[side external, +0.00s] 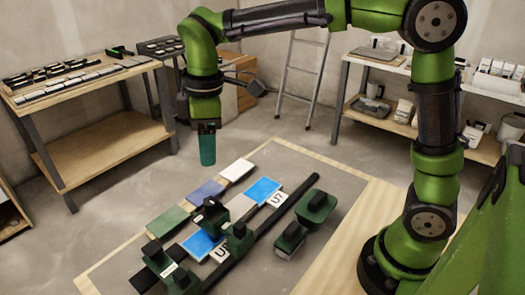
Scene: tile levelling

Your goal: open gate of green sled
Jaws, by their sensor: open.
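My gripper (207,150) hangs pointing down above the far left part of the work board, well above the tiles and apart from them. Its teal end is small here, and the fingers are hard to make out. Several dark green blocks with black tops stand along a black rail: one (239,240) at mid-rail, one (290,238) to its right, one (317,205) at far right and one (158,258) at the left end. I cannot tell which is the green sled, and no gate can be made out.
A green tile (168,221), a blue-grey tile (206,192) and a white tile (237,169) lie in a row. A bright blue tile (262,190) lies near a "U7" label (279,199). The grey board (330,180) is bare at the right. Side tables stand behind.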

